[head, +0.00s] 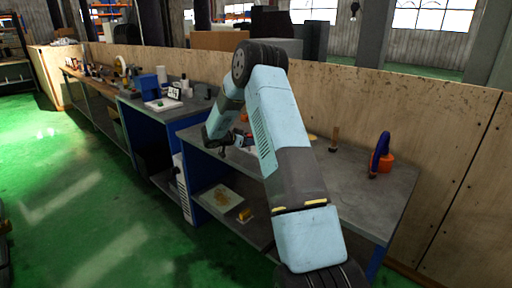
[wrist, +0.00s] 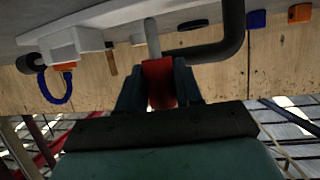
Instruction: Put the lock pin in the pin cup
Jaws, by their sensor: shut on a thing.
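My gripper (wrist: 160,88) is shut on a red-headed piece (wrist: 158,80) with a pale grey shank (wrist: 152,38), which looks like the lock pin. The shank points away from the fingers, up the picture, towards the grey bench top. In the head view my gripper (head: 222,142) is low over the workbench, left of my forearm; the held piece cannot be made out there. I cannot make out the pin cup for certain in either view; a small dark round thing (wrist: 192,25) lies on the bench near the shank.
A dark bent bar (wrist: 233,42) passes close by the held piece. On the workbench (head: 375,205) stand a wooden-handled tool (head: 334,138) and an orange thing with a blue loop (head: 384,162). A pale block (wrist: 75,45) is near. A plywood wall (head: 420,115) runs behind.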

